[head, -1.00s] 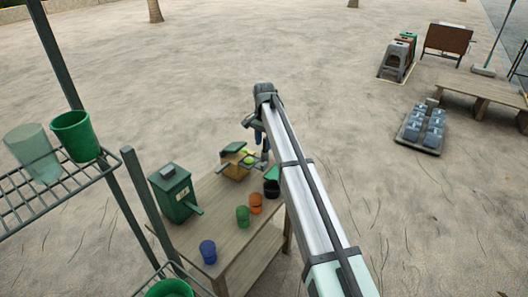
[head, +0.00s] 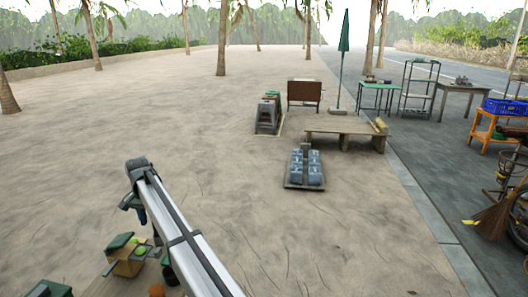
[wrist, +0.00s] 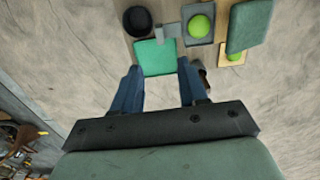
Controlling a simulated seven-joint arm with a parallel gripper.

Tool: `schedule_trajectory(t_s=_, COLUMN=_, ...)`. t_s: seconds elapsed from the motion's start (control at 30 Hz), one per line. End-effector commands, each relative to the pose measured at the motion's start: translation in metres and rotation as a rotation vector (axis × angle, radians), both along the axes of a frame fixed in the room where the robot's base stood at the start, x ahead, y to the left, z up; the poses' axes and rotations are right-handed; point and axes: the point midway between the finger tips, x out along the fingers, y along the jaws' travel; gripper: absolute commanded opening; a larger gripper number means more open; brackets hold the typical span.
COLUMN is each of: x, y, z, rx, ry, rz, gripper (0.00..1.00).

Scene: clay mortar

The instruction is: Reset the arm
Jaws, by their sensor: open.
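My gripper (head: 138,208) is at the end of my arm, above the far part of the wooden table (head: 98,290) in the head view. In the wrist view my gripper (wrist: 160,68) shows two blue fingers spread apart, with nothing held between them. A flat green square (wrist: 156,58) lies beyond and between the fingertips. Its distance below them is hard to tell.
A wooden box with a green lid (head: 126,262) stands on the table; beside it, the wrist view shows a black cup (wrist: 138,21) and a green ball (wrist: 200,26). An orange cup (head: 157,290) is partly cut off.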

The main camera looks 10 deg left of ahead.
Motion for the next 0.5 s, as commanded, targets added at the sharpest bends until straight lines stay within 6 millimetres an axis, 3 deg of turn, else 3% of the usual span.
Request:
schedule_trajectory(t_s=0.3, x=0.011, y=0.012, z=0.0, rx=0.054, ry=-0.065, rz=0.252, gripper=0.43)
schedule_trajectory(t_s=0.5, x=0.003, y=0.004, z=-0.001, rx=0.103, ry=-0.152, rz=0.438, gripper=0.43)
